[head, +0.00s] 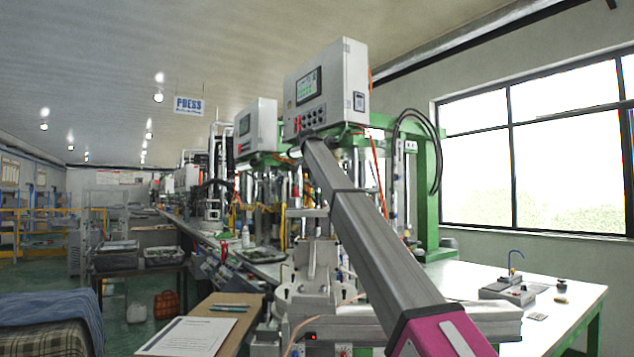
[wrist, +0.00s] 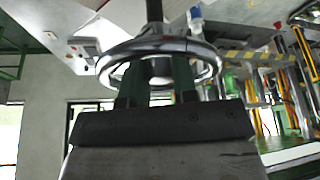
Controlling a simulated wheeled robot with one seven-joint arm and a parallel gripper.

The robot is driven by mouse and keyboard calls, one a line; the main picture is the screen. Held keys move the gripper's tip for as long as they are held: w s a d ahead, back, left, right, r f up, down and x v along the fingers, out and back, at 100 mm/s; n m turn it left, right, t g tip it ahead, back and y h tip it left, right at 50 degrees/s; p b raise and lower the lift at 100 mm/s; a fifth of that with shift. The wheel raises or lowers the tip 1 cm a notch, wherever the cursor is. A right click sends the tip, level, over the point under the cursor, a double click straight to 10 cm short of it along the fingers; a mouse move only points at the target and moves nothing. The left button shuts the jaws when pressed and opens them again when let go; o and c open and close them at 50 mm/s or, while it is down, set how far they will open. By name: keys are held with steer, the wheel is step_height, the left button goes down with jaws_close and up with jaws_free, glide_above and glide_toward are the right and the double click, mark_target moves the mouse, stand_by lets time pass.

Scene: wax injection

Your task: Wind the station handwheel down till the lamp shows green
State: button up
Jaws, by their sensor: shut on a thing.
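The chrome handwheel (wrist: 160,46) fills the upper middle of the wrist view, with a dark shaft rising from its hub. My gripper (wrist: 158,76) reaches the wheel's near rim with two dark fingers and is shut on it. The exact contact is partly hidden by the fingers and the rim. In the head view my arm crosses in front of the station, and I cannot make out the handwheel or my gripper there. A small red light (head: 313,337) glows on a unit low in the head view; I cannot tell if it is the station lamp. I see no green lamp lit.
A control box (head: 326,85) with a screen and buttons sits on a green frame (head: 427,190). A white table (head: 565,305) at the right bears a small device (head: 508,290). A paper on a board (head: 187,337) lies at the lower left. Open floor shows further left.

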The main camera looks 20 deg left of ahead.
steer(key=m, duration=0.2)
steer(key=m+g+h, duration=0.1)
steer(key=m, duration=0.1)
steer(key=shift+f+m+h, duration=0.15)
steer(key=shift+m+h, duration=0.15)
stand_by(0.5)
steer(key=o, duration=0.6)
steer(key=shift+o, duration=0.2)
